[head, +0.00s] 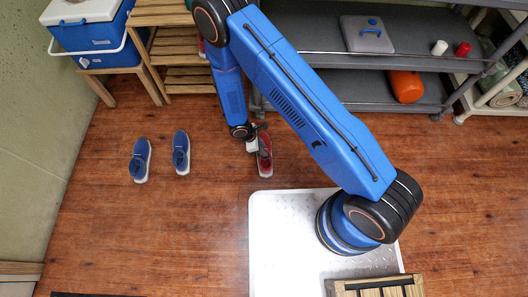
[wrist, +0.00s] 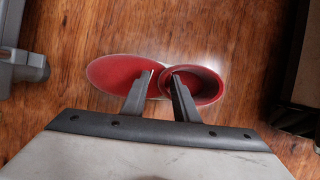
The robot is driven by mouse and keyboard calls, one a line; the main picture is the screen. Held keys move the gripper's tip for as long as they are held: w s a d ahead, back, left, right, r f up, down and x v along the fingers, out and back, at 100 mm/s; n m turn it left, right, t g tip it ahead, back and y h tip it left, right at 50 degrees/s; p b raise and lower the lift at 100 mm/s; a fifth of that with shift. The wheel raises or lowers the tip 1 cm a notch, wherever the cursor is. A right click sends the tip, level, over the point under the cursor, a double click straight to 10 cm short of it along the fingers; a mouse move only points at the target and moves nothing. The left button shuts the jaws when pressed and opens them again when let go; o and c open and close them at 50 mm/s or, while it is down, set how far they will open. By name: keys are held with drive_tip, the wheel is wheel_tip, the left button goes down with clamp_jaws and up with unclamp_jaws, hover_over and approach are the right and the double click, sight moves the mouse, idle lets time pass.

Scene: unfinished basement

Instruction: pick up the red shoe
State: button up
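The red shoe (head: 265,158) rests on the wooden floor below my arm, near the white platform, with its pale sole edge showing. In the head view my gripper (head: 252,146) is down at the shoe, partly hidden by the wrist. In the wrist view the shoe (wrist: 115,75) lies across the picture, its opening on the right. My two fingers (wrist: 160,78) reach down at its middle, one by the closed front part and one by the opening, with a small gap between them. I cannot tell whether they press on the shoe.
Two blue shoes (head: 140,160) stand on the floor to the left. A wooden slatted rack (head: 180,80) and a blue cooler (head: 90,30) are at the back left. Floor between the shoes is clear.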

clamp_jaws()
idle(1.4)
